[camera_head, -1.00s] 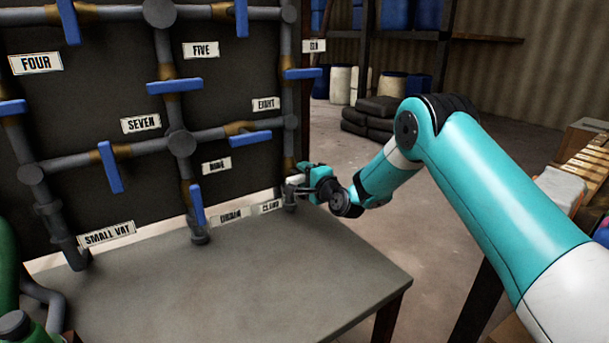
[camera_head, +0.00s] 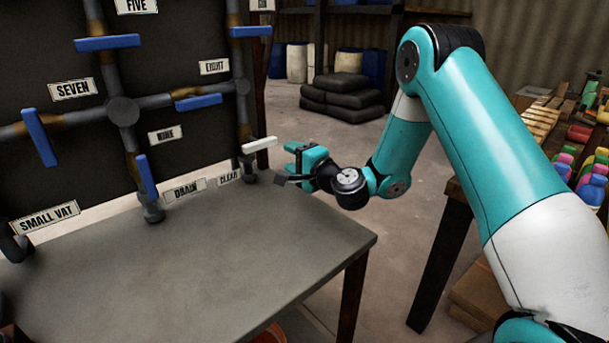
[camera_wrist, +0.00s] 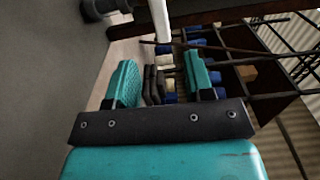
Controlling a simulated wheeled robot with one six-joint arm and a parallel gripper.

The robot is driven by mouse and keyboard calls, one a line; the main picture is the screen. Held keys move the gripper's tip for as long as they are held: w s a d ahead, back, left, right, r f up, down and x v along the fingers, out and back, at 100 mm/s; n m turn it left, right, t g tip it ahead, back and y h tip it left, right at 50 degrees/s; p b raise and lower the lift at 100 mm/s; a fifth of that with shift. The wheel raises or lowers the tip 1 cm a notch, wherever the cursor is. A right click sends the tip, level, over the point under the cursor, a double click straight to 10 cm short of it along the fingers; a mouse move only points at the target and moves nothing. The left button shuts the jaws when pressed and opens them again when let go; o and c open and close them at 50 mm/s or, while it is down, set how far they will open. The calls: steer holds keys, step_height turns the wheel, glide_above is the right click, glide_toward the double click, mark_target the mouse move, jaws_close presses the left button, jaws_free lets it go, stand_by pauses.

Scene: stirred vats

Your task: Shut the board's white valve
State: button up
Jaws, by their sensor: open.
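The white valve handle (camera_head: 259,144) is on the board's right-hand upright pipe, above the CLEAR label (camera_head: 229,177). The handle points sideways, across the upright pipe. It also shows at the top of the wrist view (camera_wrist: 160,20). My gripper (camera_head: 288,164) is to the right of the handle and a little below it, apart from it. Its teal fingers are spread with nothing between them, as the wrist view also shows (camera_wrist: 160,76).
Several blue valve handles, such as the one by NINE (camera_head: 147,176), sit on the board's pipes. A grey table (camera_head: 200,260) stands in front of the board, its top mostly bare. Crates and coloured bottles (camera_head: 590,180) are at the right.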

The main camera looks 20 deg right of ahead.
steer(key=b+v, duration=0.1)
steer(key=v, duration=0.3)
steer(key=shift+s+b, duration=0.15)
steer(key=shift+b, duration=0.2)
